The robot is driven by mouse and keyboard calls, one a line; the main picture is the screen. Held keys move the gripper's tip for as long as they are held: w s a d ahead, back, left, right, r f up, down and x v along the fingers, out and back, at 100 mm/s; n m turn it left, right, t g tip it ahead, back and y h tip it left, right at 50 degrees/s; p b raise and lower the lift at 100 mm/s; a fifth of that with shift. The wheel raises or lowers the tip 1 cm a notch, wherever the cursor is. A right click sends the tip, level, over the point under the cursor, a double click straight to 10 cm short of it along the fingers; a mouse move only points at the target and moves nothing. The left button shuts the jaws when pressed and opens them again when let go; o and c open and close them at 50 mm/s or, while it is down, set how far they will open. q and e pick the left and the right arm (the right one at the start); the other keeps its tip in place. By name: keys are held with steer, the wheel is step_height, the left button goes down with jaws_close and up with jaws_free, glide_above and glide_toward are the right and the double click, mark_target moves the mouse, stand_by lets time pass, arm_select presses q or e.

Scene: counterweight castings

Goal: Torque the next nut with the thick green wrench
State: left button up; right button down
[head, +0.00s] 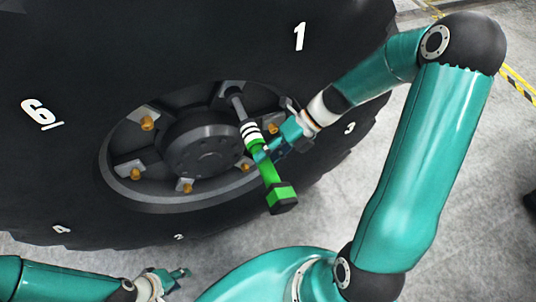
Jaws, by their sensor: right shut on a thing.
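A thick green wrench (272,174) with white bands and a dark end block lies slanted across the right side of the wheel hub (205,150). My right gripper (265,152) is shut on it around its middle, just below the white bands. The wrench's grey shaft reaches up to the hub's top position, near the number 1, and its tip seems to meet the nut there, which is hidden. Several orange nuts show around the rim, such as an upper left nut (147,123) and a bottom nut (187,188). My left gripper (180,277) is low, empty and apparently open.
A large black tyre (200,50) with white numbers surrounds the recessed hub. Grey concrete floor (460,200) is open to the right, with yellow-black floor tape (518,84) at the far right. My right arm spans the right side.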

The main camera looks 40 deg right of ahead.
mark_target(280, 181)
steer(key=shift+s+r, duration=0.1)
steer(key=shift+s+a, duration=0.3)
steer(key=shift+s, duration=0.9)
steer(key=shift+s+a, duration=0.35)
steer(key=shift+s, duration=0.8)
steer(key=shift+s+a, duration=0.3)
steer(key=shift+s, duration=0.9)
